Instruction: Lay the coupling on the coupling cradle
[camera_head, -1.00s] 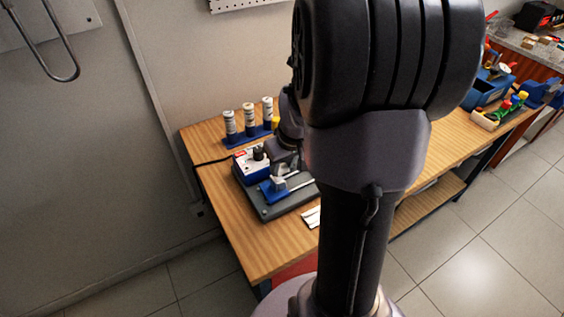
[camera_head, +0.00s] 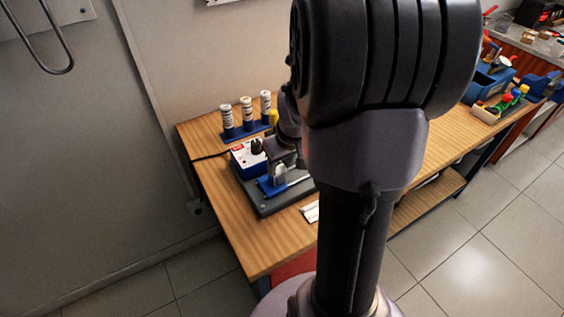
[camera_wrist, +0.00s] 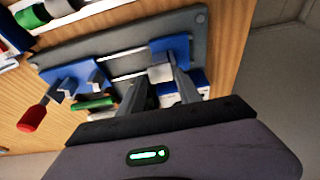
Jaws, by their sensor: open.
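In the wrist view a dark grey base plate (camera_wrist: 110,47) carries blue supports, one at the left (camera_wrist: 68,85) and one near my fingers (camera_wrist: 172,46). A pale grey piece (camera_wrist: 160,72) sits at the right blue support, close to my fingertips; I cannot tell whether it is the coupling or part of the fixture. My gripper (camera_wrist: 161,84) is open, with its fingers apart near this piece. In the head view my gripper (camera_head: 279,172) is low over the blue part of the fixture (camera_head: 268,188). My arm hides part of the fixture there.
A blue rack with several white cylinders (camera_head: 226,118) stands behind the fixture. A white and blue box with a dark knob (camera_head: 246,158) stands at its left. Bare wooden tabletop (camera_head: 245,238) lies in front.

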